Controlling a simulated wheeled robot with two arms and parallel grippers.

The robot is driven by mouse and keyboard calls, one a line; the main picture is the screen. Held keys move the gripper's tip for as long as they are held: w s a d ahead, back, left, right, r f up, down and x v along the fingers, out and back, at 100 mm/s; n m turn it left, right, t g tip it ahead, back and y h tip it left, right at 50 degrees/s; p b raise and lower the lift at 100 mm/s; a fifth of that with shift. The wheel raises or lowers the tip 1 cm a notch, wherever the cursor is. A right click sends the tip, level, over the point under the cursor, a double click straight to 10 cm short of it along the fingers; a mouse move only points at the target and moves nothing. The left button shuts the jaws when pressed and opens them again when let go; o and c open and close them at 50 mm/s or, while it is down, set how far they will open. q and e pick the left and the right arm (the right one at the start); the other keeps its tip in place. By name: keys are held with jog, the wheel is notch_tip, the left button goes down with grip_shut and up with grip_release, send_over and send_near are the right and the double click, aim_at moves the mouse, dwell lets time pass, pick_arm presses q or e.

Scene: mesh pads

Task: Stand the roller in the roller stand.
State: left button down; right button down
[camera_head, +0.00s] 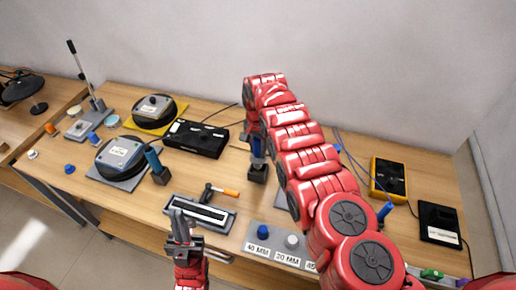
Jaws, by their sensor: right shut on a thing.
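My right gripper (256,136) points down at the middle of the table and is shut on the blue roller (257,148). Only a short blue part shows below the jaws. A small dark block, apparently the roller stand (258,173), is directly under it. The roller's lower end meets or overlaps the block in this view; I cannot tell how deep it sits.
A similar dark block (160,176) with a tilted blue handle stands left. The grey tray (225,222) and an orange-handled tool (222,191) lie in front. A black box (196,139), round devices and a yellow meter (388,180) stand around. My right arm hides the middle right.

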aim_at(258, 159)
jog(key=shift+f+b, duration=2.3)
jog(key=shift+f, duration=0.35)
jog(key=shift+c, duration=2.2)
grip_release()
